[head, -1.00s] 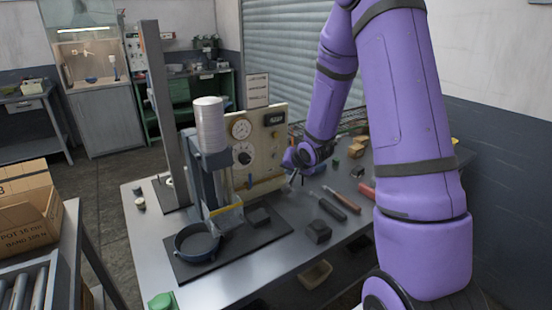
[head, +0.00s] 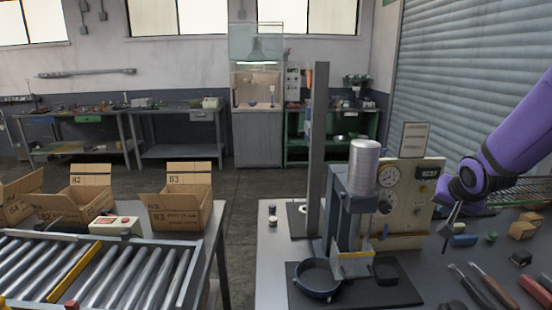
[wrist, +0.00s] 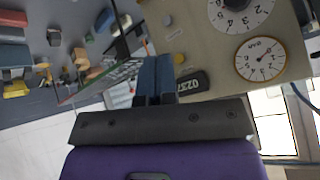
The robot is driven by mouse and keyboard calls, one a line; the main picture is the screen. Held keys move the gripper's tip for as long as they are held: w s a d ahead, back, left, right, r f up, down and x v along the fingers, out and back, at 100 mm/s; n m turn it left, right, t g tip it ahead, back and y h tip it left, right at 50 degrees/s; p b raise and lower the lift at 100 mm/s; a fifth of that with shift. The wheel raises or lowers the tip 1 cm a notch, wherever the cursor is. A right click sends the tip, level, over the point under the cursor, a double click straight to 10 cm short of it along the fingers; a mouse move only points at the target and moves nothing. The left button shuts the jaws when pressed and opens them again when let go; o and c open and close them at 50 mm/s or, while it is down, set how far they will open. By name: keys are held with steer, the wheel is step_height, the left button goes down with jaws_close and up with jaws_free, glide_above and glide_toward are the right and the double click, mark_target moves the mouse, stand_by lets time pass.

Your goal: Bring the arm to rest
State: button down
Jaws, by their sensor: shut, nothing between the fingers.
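My purple arm (head: 515,148) enters from the right of the head view. My gripper (head: 447,232) hangs beside the right edge of the gauge panel (head: 425,214), above the bench. In the wrist view my gripper (wrist: 156,60) shows its two dark fingers together, with nothing between them. The panel's dials and its numbered counter (wrist: 193,84) are close by in that view.
Several tools, including a red-handled one (head: 537,291), lie at the right. A roller conveyor (head: 110,275) with open cardboard boxes (head: 176,213) is at the left, across a floor gap.

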steer(key=s+a+r+n+g, duration=0.1)
steer(key=s+a+r+n, duration=0.1)
steer(key=s, duration=0.7)
steer(key=s+a+r+n+y, duration=0.1)
steer(key=s+a+r+n, duration=0.1)
steer(key=s+a+r, duration=0.3)
steer(key=s+a+r+n+g, duration=0.1)
steer(key=s+a+r, duration=0.3)
steer(key=s, duration=0.8)
step_height(320, 180, up, 3)
steer(key=shift+s+a+f+n+g+y, duration=0.15)
steer(key=shift+s+n+g+y, duration=0.15)
steer(key=shift+s+n+y, duration=0.15)
steer(key=shift+w, duration=0.15)
